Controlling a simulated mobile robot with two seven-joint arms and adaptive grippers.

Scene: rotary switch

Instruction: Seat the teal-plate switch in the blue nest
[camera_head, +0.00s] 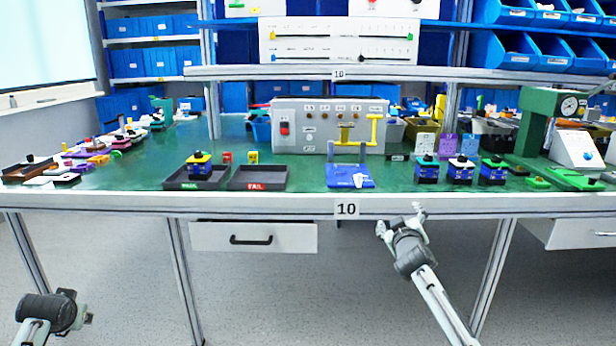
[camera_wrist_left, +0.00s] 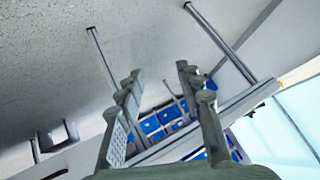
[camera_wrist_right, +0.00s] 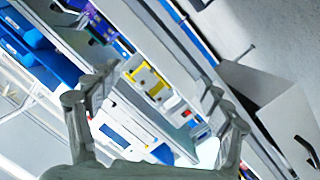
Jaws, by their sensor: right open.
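Several blue-bodied switches stand upright on the green bench. The left one of the row at right, with a teal-looking plate (camera_head: 426,171), stands beside a white-plate switch (camera_head: 461,172) and a green-plate switch (camera_head: 493,173). The blue nest (camera_head: 345,182) lies left of them near the bench's front edge, with a grey upright frame at its back; I see no switch in it. My right gripper (camera_head: 401,219) is open and empty, in front of the bench edge, below and between nest and switches. My left gripper (camera_head: 88,309) is open and empty, low at far left, away from the bench.
A yellow-plate switch (camera_head: 199,165) stands in the left dark tray (camera_head: 180,184); the FAIL tray (camera_head: 258,182) looks empty. A grey control box (camera_head: 318,140) stands behind the nest. A green press (camera_head: 538,125) stands at right. Floor before the bench is clear.

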